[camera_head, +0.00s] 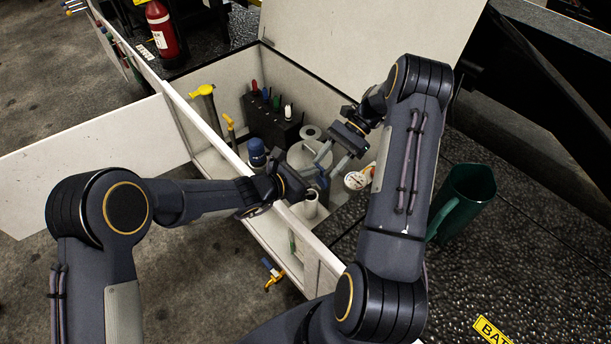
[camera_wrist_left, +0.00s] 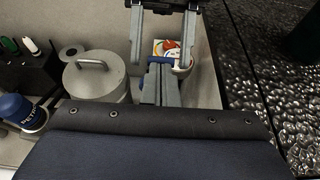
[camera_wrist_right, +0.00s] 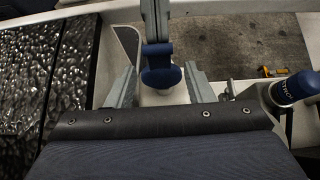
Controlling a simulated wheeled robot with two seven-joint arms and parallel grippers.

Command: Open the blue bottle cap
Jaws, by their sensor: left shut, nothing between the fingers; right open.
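A white bottle (camera_wrist_right: 172,97) with a blue cap (camera_wrist_right: 161,76) stands between the open fingers of my right gripper (camera_wrist_right: 160,88) in the right wrist view. The cap also shows at the fingertips in the left wrist view (camera_wrist_left: 160,60). My left gripper (camera_wrist_left: 158,75) is shut and empty. Its fingertips meet the upper part of the cap, but I cannot tell whether they press on it. In the head view my right gripper (camera_head: 338,152) is open above the compartment. My left gripper (camera_head: 310,187) comes in from the left, low beside it. Whether the cap is seated or tilted is unclear.
The white-walled compartment holds a dark blue bottle (camera_head: 257,152), a grey lidded canister (camera_wrist_left: 95,78), a black rack (camera_head: 270,125) with coloured tools, and a white can (camera_head: 355,181). A green jug (camera_head: 466,198) stands on the dark textured surface to the right.

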